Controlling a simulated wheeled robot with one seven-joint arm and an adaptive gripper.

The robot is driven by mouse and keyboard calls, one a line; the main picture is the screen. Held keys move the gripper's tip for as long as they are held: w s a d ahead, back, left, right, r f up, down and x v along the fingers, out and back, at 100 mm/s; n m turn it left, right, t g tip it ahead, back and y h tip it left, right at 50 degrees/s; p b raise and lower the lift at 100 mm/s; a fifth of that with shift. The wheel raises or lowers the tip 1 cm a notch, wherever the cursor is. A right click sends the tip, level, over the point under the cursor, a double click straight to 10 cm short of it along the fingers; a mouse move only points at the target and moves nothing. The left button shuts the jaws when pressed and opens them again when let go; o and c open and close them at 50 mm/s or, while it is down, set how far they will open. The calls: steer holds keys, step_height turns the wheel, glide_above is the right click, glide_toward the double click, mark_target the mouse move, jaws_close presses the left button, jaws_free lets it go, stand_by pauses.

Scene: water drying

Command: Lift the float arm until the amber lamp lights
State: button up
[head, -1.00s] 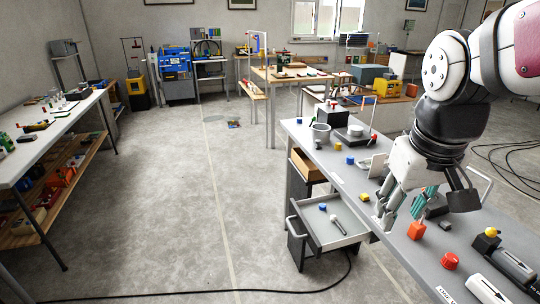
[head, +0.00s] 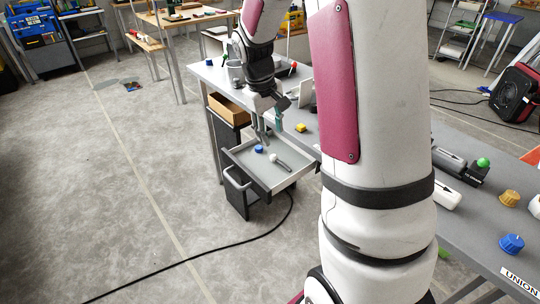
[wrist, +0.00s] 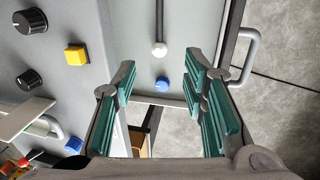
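My gripper (head: 268,128) is over the open drawer (head: 293,172) at the bench's left side. In the wrist view its teal-padded fingers (wrist: 160,88) are wide apart with nothing gripped. A small blue round piece (wrist: 162,84) shows between the fingertips, lying in the drawer below. A dark rod with a white ball end (wrist: 159,48) lies beside it; both also show in the head view. I cannot pick out a float arm or amber lamp for certain. My arm hides much of the bench in the head view.
A yellow block (wrist: 76,56) and black knobs (wrist: 31,80) sit on the bench beside the drawer. Blue (head: 511,243) and ochre (head: 510,198) knobs stand at the bench's right part. A black cable (head: 215,255) crosses the floor. The floor at left is mostly clear.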

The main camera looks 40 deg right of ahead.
mark_target(277, 159)
steer(key=f, duration=0.3)
steer(key=d+f+b, duration=0.1)
steer(key=f, duration=0.3)
steer(key=d+f, duration=0.1)
steer(key=f, duration=0.3)
steer(key=shift+d+b, duration=0.15)
steer(key=shift+b, duration=0.15)
jaws_close()
